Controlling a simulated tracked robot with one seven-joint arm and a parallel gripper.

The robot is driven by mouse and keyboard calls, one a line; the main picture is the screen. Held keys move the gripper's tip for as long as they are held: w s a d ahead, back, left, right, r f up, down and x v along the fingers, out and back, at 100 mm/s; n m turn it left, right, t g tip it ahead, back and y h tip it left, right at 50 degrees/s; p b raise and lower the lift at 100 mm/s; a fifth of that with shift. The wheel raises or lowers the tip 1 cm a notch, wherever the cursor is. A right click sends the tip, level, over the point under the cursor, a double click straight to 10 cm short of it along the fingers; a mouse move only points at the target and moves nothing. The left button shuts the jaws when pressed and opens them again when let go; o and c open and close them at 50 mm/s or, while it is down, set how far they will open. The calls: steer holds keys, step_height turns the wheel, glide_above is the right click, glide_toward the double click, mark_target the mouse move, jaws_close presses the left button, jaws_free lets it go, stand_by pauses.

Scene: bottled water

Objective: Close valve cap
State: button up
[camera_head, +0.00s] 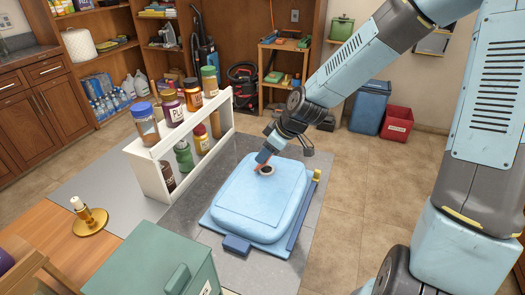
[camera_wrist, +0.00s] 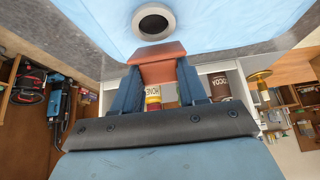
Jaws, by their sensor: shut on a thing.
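In the wrist view the valve (camera_wrist: 153,22) is a pale grey ring around a dark, uncovered opening. My gripper (camera_head: 264,157) reaches down beside the valve. It is shut on an orange-red piece, which looks like the valve cap (camera_wrist: 160,52). In the wrist view this piece sticks out between the blue fingers toward the valve, just beside its ring. I cannot tell whether they touch.
A white rack (camera_head: 148,168) with several jars stands left of the blue body. A green box (camera_head: 150,262) and a brass candlestick (camera_head: 90,217) are at lower left. A red bin (camera_head: 397,123) stands at the back. The floor on the right is clear.

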mark_target(277, 175)
steer(key=shift+s+d+f+t+y, duration=0.25)
steer(key=shift+d+f+t+y, duration=0.3)
steer(key=shift+y, duration=0.45)
steer(key=shift+s+d+f+t+y, duration=0.25)
steer(key=shift+d+y, duration=0.35)
steer(key=shift+y, duration=0.4)
steer(key=shift+s+d+f+t+y, duration=0.15)
steer(key=shift+d+f+t+y, duration=0.35)
steer(key=shift+y, duration=0.4)
steer(key=shift+s+d+f+t+y, duration=0.1)
steer(key=shift+d+f+t+y, duration=0.15)
steer(key=shift+f+y, duration=0.55)
steer(key=o, duration=1.1)
